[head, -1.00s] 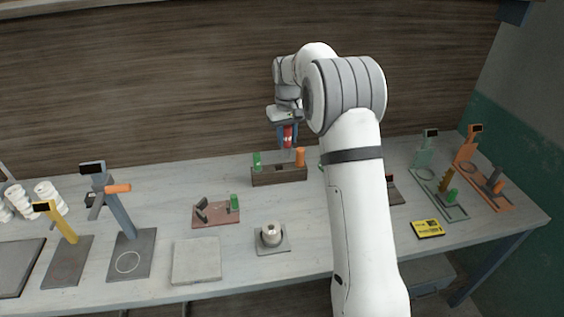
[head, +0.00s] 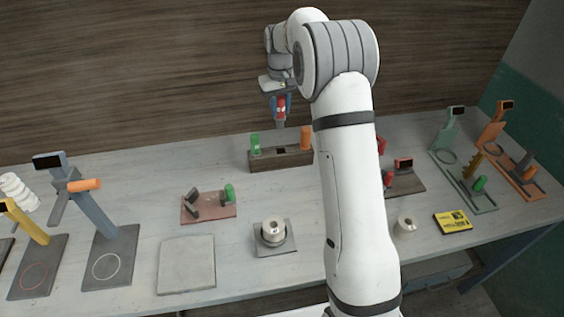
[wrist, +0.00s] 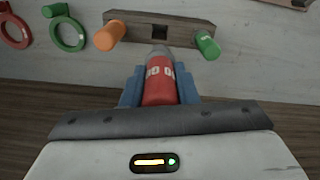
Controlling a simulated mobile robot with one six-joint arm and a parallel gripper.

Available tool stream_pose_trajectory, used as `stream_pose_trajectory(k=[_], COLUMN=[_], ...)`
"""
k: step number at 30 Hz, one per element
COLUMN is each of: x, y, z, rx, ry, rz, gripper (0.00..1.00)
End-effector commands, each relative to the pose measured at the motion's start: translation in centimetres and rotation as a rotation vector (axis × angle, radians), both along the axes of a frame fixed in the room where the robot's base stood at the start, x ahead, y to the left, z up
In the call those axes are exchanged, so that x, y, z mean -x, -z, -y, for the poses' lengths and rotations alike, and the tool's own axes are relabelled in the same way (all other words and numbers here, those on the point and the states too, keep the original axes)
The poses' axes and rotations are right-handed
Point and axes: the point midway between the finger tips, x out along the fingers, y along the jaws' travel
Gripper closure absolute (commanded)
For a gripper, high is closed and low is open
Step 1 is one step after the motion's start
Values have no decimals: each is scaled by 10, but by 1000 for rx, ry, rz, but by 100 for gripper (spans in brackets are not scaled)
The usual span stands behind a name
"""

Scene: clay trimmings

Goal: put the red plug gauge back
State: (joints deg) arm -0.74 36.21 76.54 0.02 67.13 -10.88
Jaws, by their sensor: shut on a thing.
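My gripper (head: 281,112) is shut on the red plug gauge (wrist: 160,88), which has white lettering and a grey tip. The gauge is upright in the head view, above and apart from the dark wooden rack (head: 268,162). In the wrist view the blue fingers stand on both sides of the gauge, and its grey tip points toward the rack's empty square hole (wrist: 159,34). A green plug gauge (head: 255,145) and an orange one (head: 305,138) stand at the rack's ends.
Stands line the left and right, and a yellow box (head: 453,221) lies at right. My arm hides part of the table.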

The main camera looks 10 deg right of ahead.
Motion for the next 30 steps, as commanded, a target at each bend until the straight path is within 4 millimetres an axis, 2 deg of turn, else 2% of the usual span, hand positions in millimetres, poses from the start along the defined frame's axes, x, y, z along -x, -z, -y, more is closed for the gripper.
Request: stream_pose_trajectory(k=[1, 8, 18, 23, 30], x=[0, 0, 0, 0, 0], y=[13, 32, 84, 95, 126], z=[1, 2, 3, 3, 3], rx=[0, 0, 0, 0, 0], ry=[1, 4, 4, 5, 5], rz=[1, 0, -2, 0, -1], gripper=[99, 99, 99, 99, 99])
